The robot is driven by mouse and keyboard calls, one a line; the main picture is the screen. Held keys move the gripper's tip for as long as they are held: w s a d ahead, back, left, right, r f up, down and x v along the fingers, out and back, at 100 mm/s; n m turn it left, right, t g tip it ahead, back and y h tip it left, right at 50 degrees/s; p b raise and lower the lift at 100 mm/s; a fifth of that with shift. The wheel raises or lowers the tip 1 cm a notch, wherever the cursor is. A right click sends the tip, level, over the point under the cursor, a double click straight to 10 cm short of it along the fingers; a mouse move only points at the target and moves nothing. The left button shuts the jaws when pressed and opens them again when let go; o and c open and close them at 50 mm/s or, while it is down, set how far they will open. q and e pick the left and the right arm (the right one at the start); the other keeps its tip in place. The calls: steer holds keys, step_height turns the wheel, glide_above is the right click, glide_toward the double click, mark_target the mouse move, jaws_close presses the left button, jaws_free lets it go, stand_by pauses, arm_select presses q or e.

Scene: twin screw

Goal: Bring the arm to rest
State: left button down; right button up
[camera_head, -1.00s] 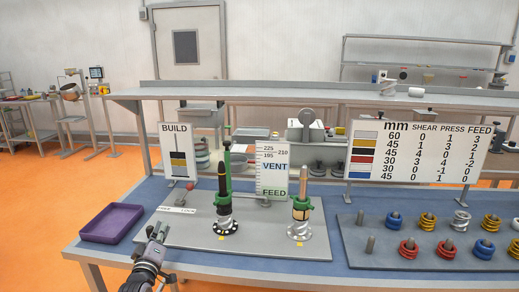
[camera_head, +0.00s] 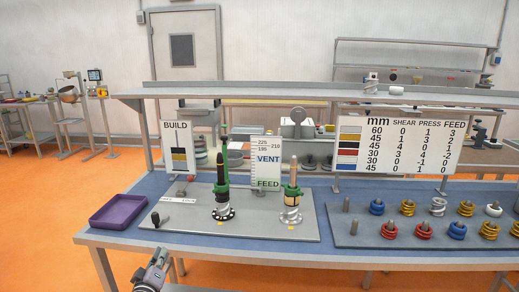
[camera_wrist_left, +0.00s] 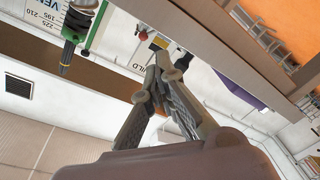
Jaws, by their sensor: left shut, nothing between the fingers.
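My left gripper (camera_head: 160,259) shows at the lower left of the head view, in front of the table's front edge. It is empty, its fingers closed together. It also shows in the left wrist view (camera_wrist_left: 165,62), where the fingertips meet with nothing between them. A grey plate (camera_head: 250,224) on the blue table (camera_head: 130,241) bears two upright screws with green collars, a dark one (camera_head: 221,188) and a pale-tipped one (camera_head: 291,200). A small lever with a dark knob (camera_head: 155,216) stands at the plate's front left corner, apart from the gripper. My right gripper is not in view.
A purple tray (camera_head: 118,211) lies at the table's left end. A rack (camera_head: 425,242) with several coloured rings on pegs is at the right. A BUILD sign (camera_head: 191,147), a VENT/FEED sign (camera_head: 268,172) and a number board (camera_head: 395,151) stand behind. The floor at the left is free.

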arm_select(q)
steer(key=s+d+f+m+g, duration=0.1)
steer(key=s+f+m+g, duration=0.15)
steer(key=s+f, duration=0.75)
steer(key=s+d+f+m+g, duration=0.25)
steer(key=s+f, duration=0.45)
steer(key=f, duration=0.7)
steer(key=s+d+f+m+g, duration=0.1)
steer(key=s+f+g, duration=0.3)
steer(key=s+f, duration=0.6)
steer(key=s+f+m+g, duration=0.2)
steer(key=s+f, duration=0.4)
steer(key=s, duration=0.7)
steer(key=s+d+f+m+g, duration=0.1)
steer(key=s+f, duration=0.4)
steer(key=s, duration=0.7)
steer(key=s+d+f+m+g, duration=0.1)
steer(key=s+f+m+g, duration=0.2)
steer(key=s, duration=1)
step_height(320, 180, down, 4)
steer(key=shift+s+r+g+h, duration=0.2)
steer(key=shift+s+g+h, duration=0.1)
steer(key=shift+g, duration=0.6)
